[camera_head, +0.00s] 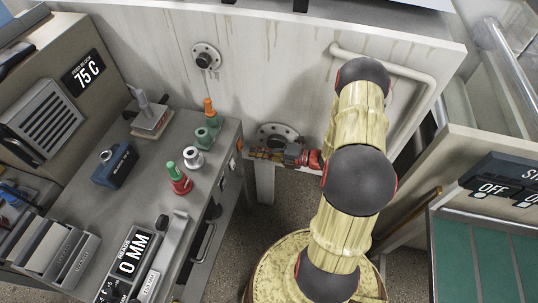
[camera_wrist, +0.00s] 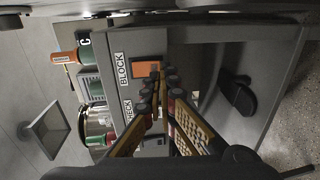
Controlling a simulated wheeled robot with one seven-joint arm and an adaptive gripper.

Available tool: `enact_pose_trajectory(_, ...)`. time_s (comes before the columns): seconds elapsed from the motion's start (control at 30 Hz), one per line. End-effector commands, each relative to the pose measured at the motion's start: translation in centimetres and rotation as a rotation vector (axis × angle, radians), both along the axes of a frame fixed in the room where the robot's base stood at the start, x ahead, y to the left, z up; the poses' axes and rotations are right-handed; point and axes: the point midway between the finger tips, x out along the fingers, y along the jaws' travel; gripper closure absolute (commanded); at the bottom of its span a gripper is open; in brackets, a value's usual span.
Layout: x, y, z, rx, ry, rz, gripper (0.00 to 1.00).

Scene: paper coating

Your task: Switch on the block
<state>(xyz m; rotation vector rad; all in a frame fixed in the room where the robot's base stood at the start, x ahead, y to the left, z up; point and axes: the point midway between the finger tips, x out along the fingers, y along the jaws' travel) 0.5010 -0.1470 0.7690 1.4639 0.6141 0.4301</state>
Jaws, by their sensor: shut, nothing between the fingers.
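The block switch is an orange square (camera_wrist: 147,67) on the grey bench's front panel in the wrist view, beside a white label reading BLOCK (camera_wrist: 122,69). My gripper (camera_wrist: 164,80) is shut and empty, with its fingertips at the switch's lower right edge. They overlap part of it, and I cannot tell whether they touch. In the head view my gripper (camera_head: 250,152) reaches left to the bench's front side, by a small orange patch (camera_head: 239,145). A black display (camera_head: 84,72) at upper left reads 75 C.
A CHECK label (camera_wrist: 128,111) sits below the BLOCK label in the wrist view. Red-green (camera_head: 179,178), white (camera_head: 193,158) and orange-green (camera_head: 208,112) bottles stand on the bench top near its edge. A blue box (camera_head: 114,166) stands farther left. A black handle (camera_wrist: 238,94) juts out right of the switch.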

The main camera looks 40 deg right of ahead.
Motion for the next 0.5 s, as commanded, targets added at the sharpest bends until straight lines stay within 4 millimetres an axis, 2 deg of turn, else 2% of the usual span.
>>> enact_pose_trajectory(0.2,1.7,1.4,-0.4,-0.001,0.0,0.002,1.0)
enact_pose_trajectory(0.5,2.1,1.7,-0.3,0.0,0.0,0.0,1.0)
